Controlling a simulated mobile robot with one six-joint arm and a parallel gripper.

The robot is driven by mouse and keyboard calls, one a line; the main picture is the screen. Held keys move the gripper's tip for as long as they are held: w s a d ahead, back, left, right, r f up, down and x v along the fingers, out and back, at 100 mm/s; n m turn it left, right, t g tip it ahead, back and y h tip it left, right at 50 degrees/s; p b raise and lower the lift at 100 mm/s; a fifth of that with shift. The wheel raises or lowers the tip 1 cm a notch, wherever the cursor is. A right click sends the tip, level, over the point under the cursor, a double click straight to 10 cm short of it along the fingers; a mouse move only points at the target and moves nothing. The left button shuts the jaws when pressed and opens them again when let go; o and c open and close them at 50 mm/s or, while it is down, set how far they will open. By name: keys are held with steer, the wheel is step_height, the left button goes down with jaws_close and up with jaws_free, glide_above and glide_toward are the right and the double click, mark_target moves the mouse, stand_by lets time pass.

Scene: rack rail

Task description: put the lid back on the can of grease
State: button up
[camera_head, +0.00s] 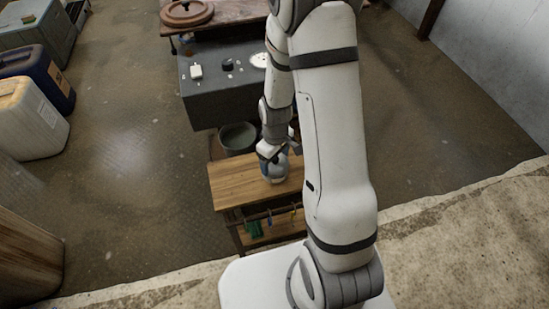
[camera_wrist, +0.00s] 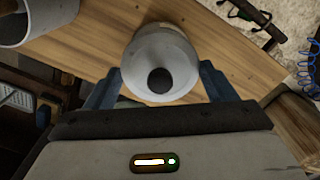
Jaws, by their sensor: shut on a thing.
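My gripper (camera_wrist: 160,72) has its two blue fingers on either side of a pale grey round piece with a dark round centre (camera_wrist: 161,68). I take it for the lid with its knob, and the gripper is shut on it. A paler body, possibly the can, shows past its far edge; I cannot tell whether the two touch. In the head view my gripper (camera_head: 270,157) is low over the wooden top (camera_head: 236,187), with a pale thing (camera_head: 274,178) below it, partly hidden by the fingers.
A grey open pot (camera_head: 238,137) stands close behind the wooden top and also shows in the wrist view (camera_wrist: 30,25). The left part of the wooden top is clear.

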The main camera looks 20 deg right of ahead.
stand_by(0.4)
steer(key=o, duration=1)
steer(key=shift+r+p, duration=2.45)
steer(key=shift+r, duration=1.05)
steer(key=shift+c, duration=0.4)
jaws_close()
